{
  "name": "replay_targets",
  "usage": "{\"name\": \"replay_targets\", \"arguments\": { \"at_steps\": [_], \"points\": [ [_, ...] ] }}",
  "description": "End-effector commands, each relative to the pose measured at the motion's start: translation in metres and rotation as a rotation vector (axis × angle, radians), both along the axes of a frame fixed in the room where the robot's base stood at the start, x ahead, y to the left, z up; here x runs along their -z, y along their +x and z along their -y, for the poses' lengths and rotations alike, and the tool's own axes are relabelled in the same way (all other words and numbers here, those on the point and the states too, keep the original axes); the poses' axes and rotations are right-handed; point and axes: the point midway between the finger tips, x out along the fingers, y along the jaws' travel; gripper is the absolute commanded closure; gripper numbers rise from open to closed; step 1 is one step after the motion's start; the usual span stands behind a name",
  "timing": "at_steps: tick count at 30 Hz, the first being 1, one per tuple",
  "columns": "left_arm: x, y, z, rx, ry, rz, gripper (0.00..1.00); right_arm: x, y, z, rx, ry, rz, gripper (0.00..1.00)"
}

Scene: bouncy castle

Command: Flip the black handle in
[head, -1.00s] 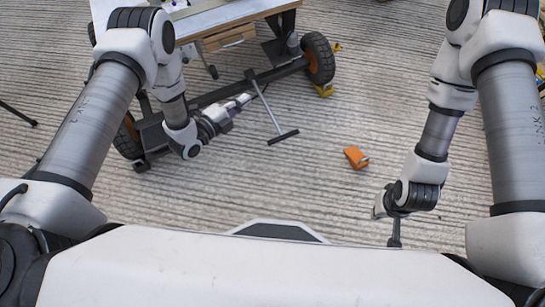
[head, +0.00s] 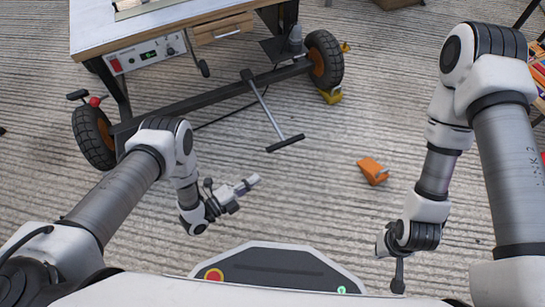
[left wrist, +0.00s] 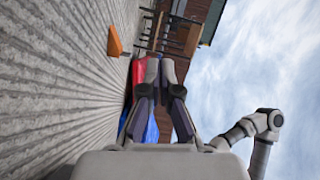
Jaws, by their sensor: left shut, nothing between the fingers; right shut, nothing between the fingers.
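A T-shaped handle with a grey rod and a black grip (head: 285,143) sticks out from the lower bar of the wheeled cart (head: 190,112), low over the floor, in the head view. A small black lever (head: 204,68) hangs under the tabletop. My left gripper (head: 252,181) is shut and empty, below and left of the black grip and apart from it. Its fingers also show in the left wrist view (left wrist: 158,68), where I cannot make out the handle. My right gripper (head: 398,284) is shut and empty, pointing down at the lower right.
The cart has large black wheels (head: 324,60) and a control panel (head: 146,53) with a red switch. A yellow chock (head: 331,95) sits by the right wheel. An orange object (head: 372,171) lies on the ribbed floor. Shelving stands at the right edge.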

Motion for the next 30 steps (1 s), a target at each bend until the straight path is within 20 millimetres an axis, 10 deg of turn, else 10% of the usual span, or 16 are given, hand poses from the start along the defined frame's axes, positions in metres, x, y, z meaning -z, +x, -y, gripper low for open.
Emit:
{"name": "replay_targets", "arguments": {
  "at_steps": [20, 30],
  "points": [
    [0.01, 0.072, 0.076, 0.003, 0.0, 0.004, 1.0, 0.053, 0.001, 0.0, 0.003, 0.0, 0.001, 1.0],
    [0.013, 0.103, 0.053, 0.0, 0.001, -0.001, 1.0, 0.072, 0.002, 0.001, 0.008, -0.001, 0.005, 1.0]
  ]
}}
